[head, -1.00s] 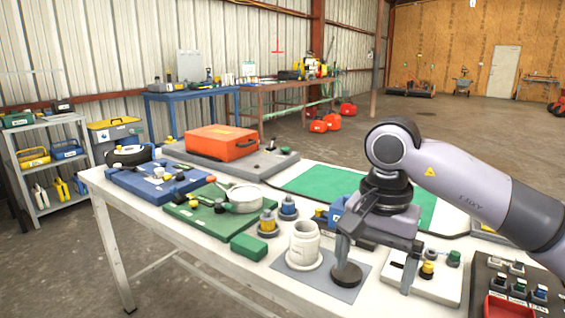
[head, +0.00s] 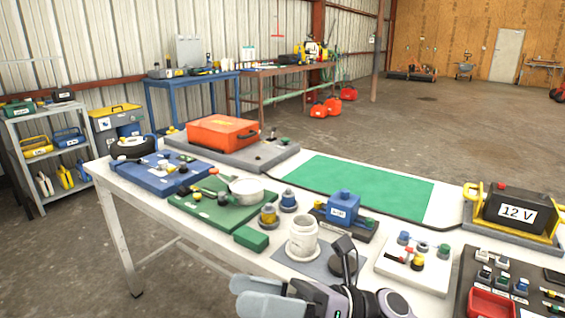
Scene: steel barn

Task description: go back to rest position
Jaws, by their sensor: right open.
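My right gripper (head: 252,295) is at the bottom middle of the head view, in front of the white table's near edge. Its grey fingers point left and are open with nothing between them. The frame's bottom edge cuts off part of the gripper and wrist. The jar stands upright and open-topped. A dark part of my wrist partly covers the disc. My left gripper is not in view.
The table holds a green mat (head: 360,186), an orange case (head: 222,131), a blue block (head: 343,206), a green block (head: 251,238), a 12 V battery (head: 514,211) and a red tray (head: 491,304). The green mat is bare. A shelf (head: 48,150) stands at left.

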